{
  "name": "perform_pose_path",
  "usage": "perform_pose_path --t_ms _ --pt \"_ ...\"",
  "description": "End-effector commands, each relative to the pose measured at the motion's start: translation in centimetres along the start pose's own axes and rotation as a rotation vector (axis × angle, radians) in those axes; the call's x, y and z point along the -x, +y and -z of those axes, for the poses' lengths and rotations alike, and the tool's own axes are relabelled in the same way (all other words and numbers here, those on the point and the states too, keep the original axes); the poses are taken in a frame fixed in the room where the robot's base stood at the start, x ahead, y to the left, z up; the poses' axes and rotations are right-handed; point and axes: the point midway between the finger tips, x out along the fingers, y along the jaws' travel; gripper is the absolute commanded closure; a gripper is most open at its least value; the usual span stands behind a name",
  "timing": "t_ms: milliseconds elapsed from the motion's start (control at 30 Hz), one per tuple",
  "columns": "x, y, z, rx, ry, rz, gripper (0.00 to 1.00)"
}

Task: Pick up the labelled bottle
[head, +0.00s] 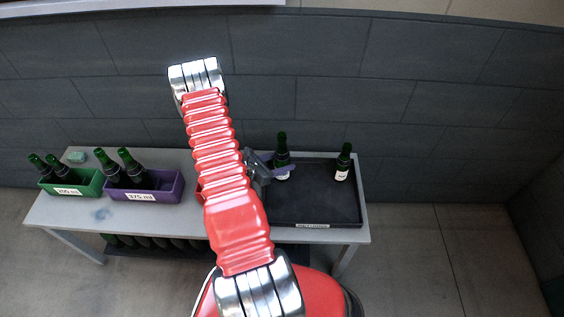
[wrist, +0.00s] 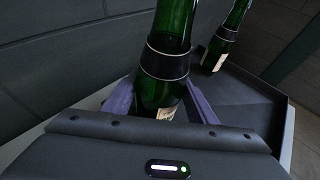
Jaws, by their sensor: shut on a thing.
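A dark green bottle with a pale label (head: 282,158) stands upright at the left back of the black tray (head: 310,205). It also shows close up in the wrist view (wrist: 168,60), with its label partly hidden low between the fingers. My gripper (head: 272,167) is shut on this bottle, its purple fingers (wrist: 160,105) on either side of the body. A second labelled green bottle (head: 343,163) stands apart at the tray's back right corner; it also shows in the wrist view (wrist: 222,45). I cannot tell whether the held bottle touches the tray.
A green bin (head: 88,188) and a purple bin marked 375 ml (head: 170,193) hold bottles on the table's left. A red bin (head: 201,192) is mostly hidden behind my arm. The grey wall is close behind the table. The tray's front is clear.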

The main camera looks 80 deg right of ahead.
Motion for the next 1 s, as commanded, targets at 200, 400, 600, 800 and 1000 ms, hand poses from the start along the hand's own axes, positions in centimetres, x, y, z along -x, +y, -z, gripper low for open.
perform_pose_path --t_ms 200,400,600,800,1000 --pt "0.0 0.1 -0.1 -0.001 -0.001 -0.001 0.85" --pt "0.1 0.1 -0.4 -0.001 -0.001 -0.001 0.85" --pt "0.7 0.1 -1.8 -0.003 -0.002 -0.001 0.85" --pt "1.7 0.1 -4.2 -0.005 -0.002 -0.001 0.85" --pt "2.8 0.1 -6.9 -0.004 -0.003 -0.001 0.85"
